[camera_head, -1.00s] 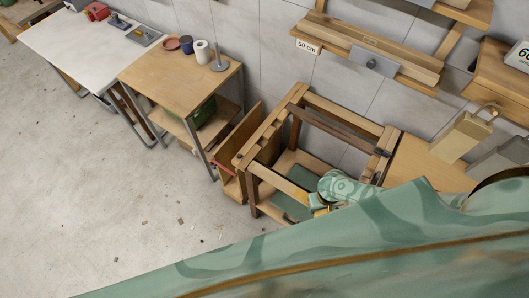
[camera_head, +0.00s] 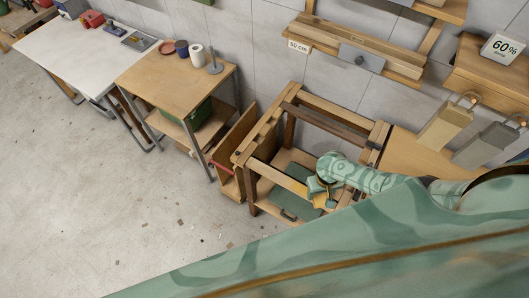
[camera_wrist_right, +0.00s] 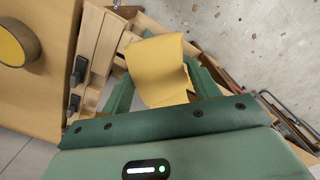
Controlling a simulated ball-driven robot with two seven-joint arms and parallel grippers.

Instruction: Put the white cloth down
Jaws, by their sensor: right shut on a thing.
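My right gripper (camera_head: 318,193) is over the wooden frame bench at the centre right of the head view. In the right wrist view, my right gripper (camera_wrist_right: 162,78) is shut on a yellow cloth (camera_wrist_right: 160,58), which sticks out beyond the two green fingers. The cloth shows only as a small yellow patch (camera_head: 322,201) in the head view. I see no white cloth in either view. My left gripper is not in view.
The open-topped wooden frame bench (camera_head: 262,128) has a green panel (camera_head: 290,203) low inside. A wooden side table (camera_head: 150,72) with a white roll (camera_head: 196,55) stands left of it. A white table (camera_head: 75,50) is farther left. The floor at left is mostly clear.

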